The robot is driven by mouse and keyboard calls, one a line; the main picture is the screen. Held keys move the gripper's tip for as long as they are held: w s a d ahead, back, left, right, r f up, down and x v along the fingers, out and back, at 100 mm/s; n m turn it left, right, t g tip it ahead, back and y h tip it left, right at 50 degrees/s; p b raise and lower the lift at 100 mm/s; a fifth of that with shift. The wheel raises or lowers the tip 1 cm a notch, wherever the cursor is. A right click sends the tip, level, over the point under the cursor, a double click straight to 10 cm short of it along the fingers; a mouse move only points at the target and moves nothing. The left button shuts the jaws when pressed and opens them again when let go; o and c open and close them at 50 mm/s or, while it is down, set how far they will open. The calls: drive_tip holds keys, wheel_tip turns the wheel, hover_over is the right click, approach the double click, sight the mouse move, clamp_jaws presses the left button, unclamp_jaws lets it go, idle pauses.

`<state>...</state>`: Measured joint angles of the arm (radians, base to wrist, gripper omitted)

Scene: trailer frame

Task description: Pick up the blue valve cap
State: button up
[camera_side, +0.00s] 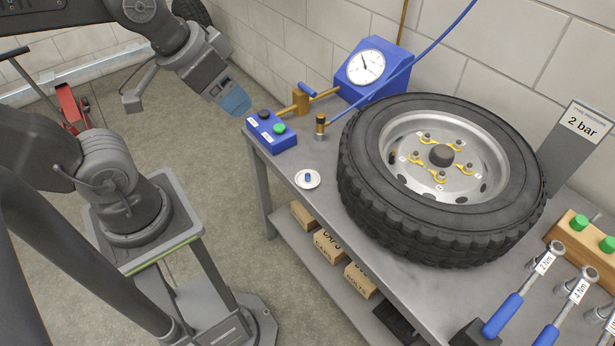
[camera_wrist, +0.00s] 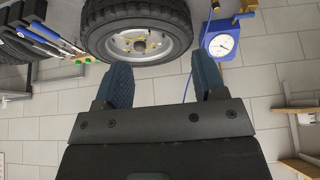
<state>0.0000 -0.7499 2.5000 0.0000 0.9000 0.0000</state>
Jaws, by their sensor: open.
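The blue valve cap (camera_side: 308,177) sits in a small white dish (camera_side: 301,183) on the workbench, in front of the tyre (camera_side: 365,220) in the side view. My gripper (camera_side: 236,102) is at the upper left in that view, raised near the left end of the bench, apart from the cap. In the wrist view its two blue fingers (camera_wrist: 162,85) are spread wide with nothing between them.
A blue box with green and black buttons (camera_side: 271,131) stands at the bench's left corner. A blue gauge (camera_side: 366,66) with a hose and brass fittings stands behind. Torque wrenches (camera_side: 518,298) lie at the right. The bench around the dish is clear.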

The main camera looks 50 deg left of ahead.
drive_tip(key=c, duration=0.6)
drive_tip(key=m+g+y, duration=0.1)
drive_tip(key=m+g, duration=0.5)
drive_tip(key=m, duration=1.2)
hover_over(308, 174)
drive_tip(key=f, duration=3.3)
drive_tip(key=shift+s+d, duration=0.1)
drive_tip(key=shift+d, duration=0.1)
drive_tip(key=shift+a+f, duration=0.1)
drive_tip(key=shift+f, duration=2.7)
